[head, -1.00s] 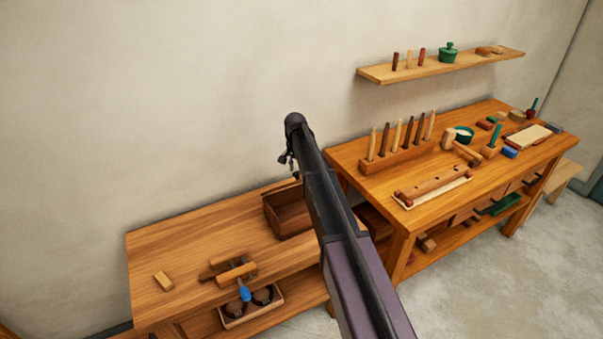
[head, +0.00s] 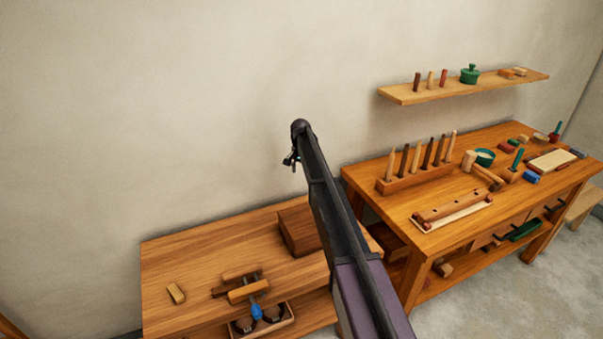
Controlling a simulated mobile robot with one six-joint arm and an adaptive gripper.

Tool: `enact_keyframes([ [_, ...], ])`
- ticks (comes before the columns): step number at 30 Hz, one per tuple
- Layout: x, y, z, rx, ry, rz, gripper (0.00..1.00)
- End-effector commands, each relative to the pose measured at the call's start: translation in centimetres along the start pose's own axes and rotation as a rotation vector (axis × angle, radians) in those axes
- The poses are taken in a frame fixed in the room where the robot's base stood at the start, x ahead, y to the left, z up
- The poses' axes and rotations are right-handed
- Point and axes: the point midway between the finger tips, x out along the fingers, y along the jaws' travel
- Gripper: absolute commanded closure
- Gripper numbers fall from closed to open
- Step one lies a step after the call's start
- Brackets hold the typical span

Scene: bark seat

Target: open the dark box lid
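The dark brown box (head: 301,234) stands at the back right of the low wooden bench (head: 200,245). Its top looks covered, with the lid down, and my arm hides its right part. My arm reaches up across the middle of the view. My gripper (head: 291,159) shows small and dark at the arm's far end, above the box in the picture and apart from it. Its fingers are too small and partly hidden to tell whether they are open.
The taller workbench (head: 440,239) on the right holds a peg rack (head: 412,180). A wall shelf (head: 440,94) hangs above.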

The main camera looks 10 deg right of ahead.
Motion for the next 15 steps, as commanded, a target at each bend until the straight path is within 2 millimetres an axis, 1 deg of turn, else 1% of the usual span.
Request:
enact_keyframes([
  [11, -0.07, 0.14, -0.02, 0.0, 0.0, 0.001, 0.25],
  [15, -0.17, 0.48, 0.23, 0.0, 0.001, 0.001, 0.25],
])
